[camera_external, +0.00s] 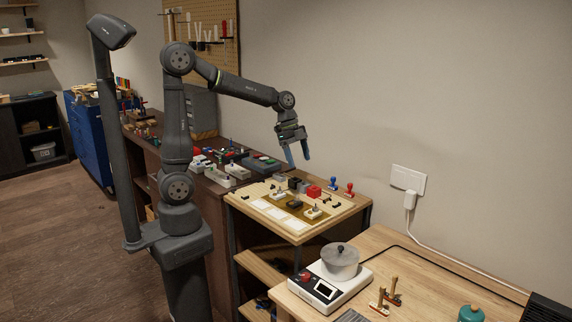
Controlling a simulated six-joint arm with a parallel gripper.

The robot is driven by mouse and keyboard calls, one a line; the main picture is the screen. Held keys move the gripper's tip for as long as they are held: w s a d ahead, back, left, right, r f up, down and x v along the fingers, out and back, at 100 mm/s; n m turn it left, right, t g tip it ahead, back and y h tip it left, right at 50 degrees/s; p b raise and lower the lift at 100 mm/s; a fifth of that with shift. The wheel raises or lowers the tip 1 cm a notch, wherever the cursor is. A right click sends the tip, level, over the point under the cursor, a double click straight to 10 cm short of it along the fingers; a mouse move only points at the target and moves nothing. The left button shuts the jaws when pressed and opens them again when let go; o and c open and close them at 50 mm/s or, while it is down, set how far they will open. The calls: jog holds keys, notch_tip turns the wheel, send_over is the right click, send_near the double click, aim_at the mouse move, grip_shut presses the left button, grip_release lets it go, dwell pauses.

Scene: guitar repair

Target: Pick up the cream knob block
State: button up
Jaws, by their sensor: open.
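My gripper (298,162) is open and empty. Its two blue fingers point down, in the air above the back of a light wooden board (240,202). Small knobbed blocks stand in a row on the board's olive-brown patch. A pale, cream-looking block with a dark knob (313,213) is at the near right end of the row. A similar pale block (279,196) is at the far left end. A black block (295,204) stands between them. At this size I cannot tell which pale block is the cream one. The gripper is apart from all of them.
A red block (314,192), dark and grey blocks, and blue (333,184) and red (349,189) knobbed pieces stand along the board's back. Pale squares (275,213) lie along its front. A scale with a pot (340,263) stands on the nearer table. A wall rises behind.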

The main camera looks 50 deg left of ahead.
jog(key=s+d+m, duration=0.1)
jog(key=s+d, duration=0.2)
send_over(313, 211)
jog(key=a, duration=0.2)
jog(key=shift+g, duration=0.3)
jog(key=f, duration=1.1)
jog(key=shift+s+a, duration=0.15)
jog(key=shift+s, duration=0.2)
jog(key=x, duration=0.4)
jog(key=shift+w+a+f, duration=0.2)
jog(key=shift+w+f, duration=0.1)
jog(key=shift+w, duration=0.05)
jog(key=shift+d+f, duration=0.25)
jog(key=shift+f, duration=0.3)
jog(key=shift+c, duration=0.4)
jog(key=c, duration=1)
